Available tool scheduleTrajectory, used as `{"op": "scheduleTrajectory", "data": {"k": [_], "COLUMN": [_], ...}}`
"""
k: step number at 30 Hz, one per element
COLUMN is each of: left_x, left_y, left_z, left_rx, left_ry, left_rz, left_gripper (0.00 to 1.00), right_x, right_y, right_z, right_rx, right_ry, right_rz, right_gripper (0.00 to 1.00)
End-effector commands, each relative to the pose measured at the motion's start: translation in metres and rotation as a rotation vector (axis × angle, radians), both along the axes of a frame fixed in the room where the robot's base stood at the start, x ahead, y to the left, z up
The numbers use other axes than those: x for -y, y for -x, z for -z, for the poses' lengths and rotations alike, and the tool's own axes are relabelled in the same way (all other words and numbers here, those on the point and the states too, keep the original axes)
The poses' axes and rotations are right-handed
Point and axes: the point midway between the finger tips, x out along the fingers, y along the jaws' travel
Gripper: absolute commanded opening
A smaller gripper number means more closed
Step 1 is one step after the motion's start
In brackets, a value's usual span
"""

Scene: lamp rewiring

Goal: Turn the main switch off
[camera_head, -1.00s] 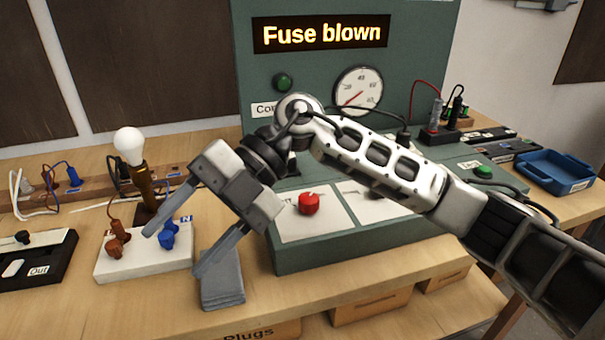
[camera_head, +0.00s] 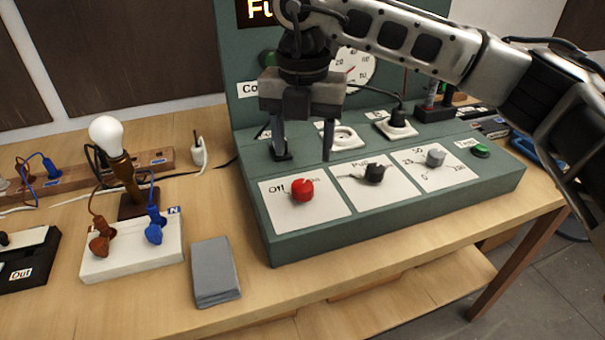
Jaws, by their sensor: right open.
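The main switch appears to be the red knob (camera_head: 302,190) on a white plate on the green panel's sloped front. "Off" is printed to the knob's left; the label to its right is partly covered by the knob. I cannot tell clearly which way the knob points. My right gripper (camera_head: 304,155) is open and empty, fingers pointing down, above and behind the red knob in the picture and apart from it. My left gripper is not in view.
A black knob (camera_head: 374,173) and a grey knob (camera_head: 435,157) sit right of the red one, with a green button (camera_head: 481,151) beyond. A lit-looking bulb (camera_head: 108,131) stands at left. A grey block (camera_head: 215,272) lies on the bench. Cables and sockets line the back.

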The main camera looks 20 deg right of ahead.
Motion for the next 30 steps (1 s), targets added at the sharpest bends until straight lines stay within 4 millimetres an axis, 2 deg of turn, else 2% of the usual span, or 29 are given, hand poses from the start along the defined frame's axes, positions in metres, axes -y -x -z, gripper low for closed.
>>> {"op": "scheduleTrajectory", "data": {"k": [3,9,15,23,24,28,29,30], "left_x": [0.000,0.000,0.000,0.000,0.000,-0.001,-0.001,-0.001], "left_y": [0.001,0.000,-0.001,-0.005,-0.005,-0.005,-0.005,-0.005], "left_z": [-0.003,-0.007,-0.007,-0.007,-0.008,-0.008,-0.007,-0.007], "left_rx": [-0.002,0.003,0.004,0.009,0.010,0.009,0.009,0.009], "left_ry": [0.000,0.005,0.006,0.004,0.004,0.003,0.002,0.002], "left_rz": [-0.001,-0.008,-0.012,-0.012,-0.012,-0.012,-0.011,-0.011], "left_gripper": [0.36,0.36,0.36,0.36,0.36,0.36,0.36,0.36], "right_x": [0.000,0.000,0.000,0.000,0.000,0.000,0.000,0.000], "right_y": [0.001,0.000,0.000,0.000,0.000,0.000,0.000,0.000], "right_z": [0.026,0.058,0.072,0.074,0.074,0.074,0.074,0.074], "right_rx": [-0.004,-0.002,0.000,0.001,0.001,0.001,0.001,0.001], "right_ry": [0.001,0.000,0.000,-0.001,-0.001,-0.001,-0.001,-0.001], "right_rz": [-0.001,-0.001,-0.001,-0.002,-0.002,-0.002,-0.001,-0.001], "right_gripper": [0.55,0.55,0.55,0.55,0.53,0.17,0.11,0.11]}}
